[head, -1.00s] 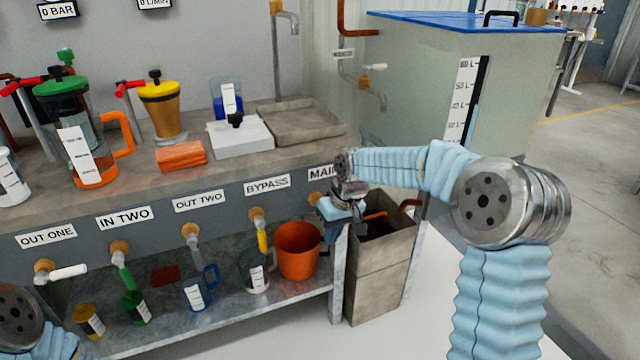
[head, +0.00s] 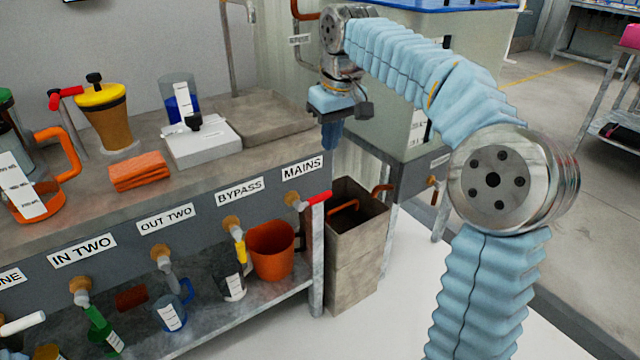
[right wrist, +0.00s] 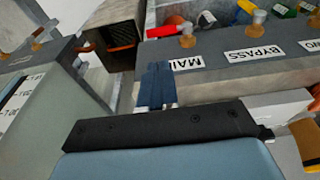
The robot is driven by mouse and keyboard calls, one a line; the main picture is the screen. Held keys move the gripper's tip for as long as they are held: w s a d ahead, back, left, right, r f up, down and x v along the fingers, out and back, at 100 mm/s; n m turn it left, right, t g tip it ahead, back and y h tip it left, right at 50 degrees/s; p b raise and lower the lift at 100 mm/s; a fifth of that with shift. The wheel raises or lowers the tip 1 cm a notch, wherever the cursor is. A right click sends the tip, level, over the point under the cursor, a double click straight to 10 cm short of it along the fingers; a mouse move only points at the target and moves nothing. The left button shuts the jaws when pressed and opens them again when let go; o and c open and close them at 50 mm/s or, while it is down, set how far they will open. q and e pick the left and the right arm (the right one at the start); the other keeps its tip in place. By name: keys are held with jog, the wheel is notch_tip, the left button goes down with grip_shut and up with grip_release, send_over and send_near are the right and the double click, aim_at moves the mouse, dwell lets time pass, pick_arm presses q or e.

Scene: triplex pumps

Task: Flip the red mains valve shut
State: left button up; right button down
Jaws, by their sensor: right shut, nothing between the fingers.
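The red mains valve handle (head: 317,198) sticks out sideways to the right from its brass fitting (head: 291,198), under the MAINS label (head: 303,169). It also shows in the right wrist view as a red bar (right wrist: 166,27) beside its brass fitting (right wrist: 188,40). My right gripper (head: 331,140) is shut and empty, fingers pointing down, above and apart from the handle near the counter's right end. In the right wrist view its blue fingers (right wrist: 157,72) are together beside the MAINS label. My left gripper is out of view.
The yellow bypass handle (head: 240,251) hangs down left of the red one. An orange bucket (head: 271,250) stands on the shelf below. A grey open bin (head: 357,225) stands right of the counter leg. A large tank (head: 400,110) is behind my right arm.

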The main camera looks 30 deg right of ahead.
aim_at(321, 195)
jog(key=w+f, duration=0.1)
jog(key=f, duration=0.3)
jog(key=w+f+b, duration=0.1)
jog(key=f, duration=0.4)
jog(key=f+b, duration=0.1)
jog(key=f, duration=0.3)
jog(key=shift+w+a+f, duration=0.1)
jog(key=shift+w+f, duration=0.3)
